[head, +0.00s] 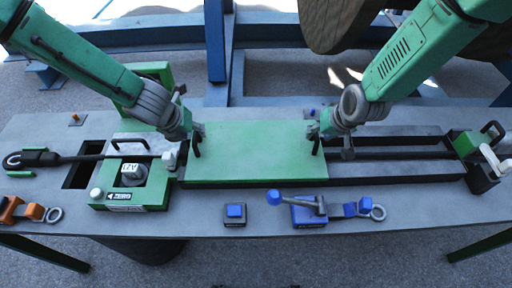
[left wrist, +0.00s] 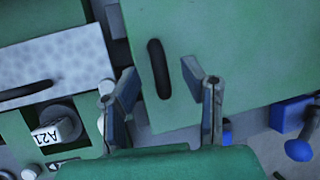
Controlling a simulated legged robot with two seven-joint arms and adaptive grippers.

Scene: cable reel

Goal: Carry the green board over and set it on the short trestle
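The green board (head: 257,150) lies flat at the middle of the grey table, over a dark rail, with an upright black handle near each short end. My left gripper (head: 184,143) is at its left end. In the left wrist view its two fingers (left wrist: 160,85) are spread, with the left handle (left wrist: 158,68) in the gap between them as seen from above; I see no contact. My right gripper (head: 330,138) is at the board's right end by the right handle (head: 317,142), its fingers apart. I cannot identify the short trestle with certainty.
A green ZERO unit (head: 130,185) with a block marked A21 stands left of the board. A blue button box (head: 235,214) and a blue lever clamp (head: 310,210) sit along the front of the table (head: 400,215). Blue beams and a large reel (head: 340,22) stand behind.

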